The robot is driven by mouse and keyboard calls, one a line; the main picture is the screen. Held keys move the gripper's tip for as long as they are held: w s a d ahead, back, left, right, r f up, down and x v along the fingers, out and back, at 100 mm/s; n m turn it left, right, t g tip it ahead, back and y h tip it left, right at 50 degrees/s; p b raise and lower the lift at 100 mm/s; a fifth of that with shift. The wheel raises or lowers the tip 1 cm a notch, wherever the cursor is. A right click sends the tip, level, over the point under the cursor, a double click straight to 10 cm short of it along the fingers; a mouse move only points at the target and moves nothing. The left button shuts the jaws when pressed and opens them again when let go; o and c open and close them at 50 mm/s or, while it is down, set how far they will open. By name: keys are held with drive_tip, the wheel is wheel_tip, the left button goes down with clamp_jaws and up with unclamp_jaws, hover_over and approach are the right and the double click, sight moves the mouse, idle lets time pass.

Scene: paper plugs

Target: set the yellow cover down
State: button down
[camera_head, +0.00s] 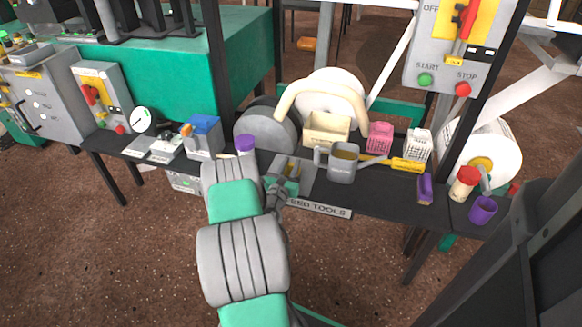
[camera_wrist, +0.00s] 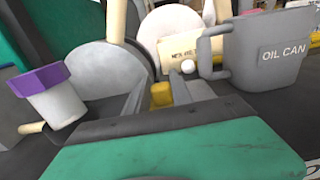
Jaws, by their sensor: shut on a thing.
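My gripper (camera_head: 291,172) is low over the dark shelf, near its front edge, left of the grey oil can (camera_head: 343,163). In the wrist view my gripper (camera_wrist: 160,88) is shut on a small yellow piece, the yellow cover (camera_wrist: 162,95), which sits between the two grey fingers. The cover's lower part is hidden by the gripper body. I cannot tell whether the cover touches the shelf.
The shelf (camera_head: 385,193) is crowded. The oil can (camera_wrist: 268,50) stands close on the right, and a white cup with a purple lid (camera_wrist: 55,95) on the left. A cream box (camera_head: 326,130) is behind. Purple and red-topped containers (camera_head: 466,182) stand at the right end.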

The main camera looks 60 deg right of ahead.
drive_tip(key=shift+f, duration=0.2)
drive_tip(key=c, duration=1.1)
unclamp_jaws()
drive_tip(key=shift+c, duration=0.2)
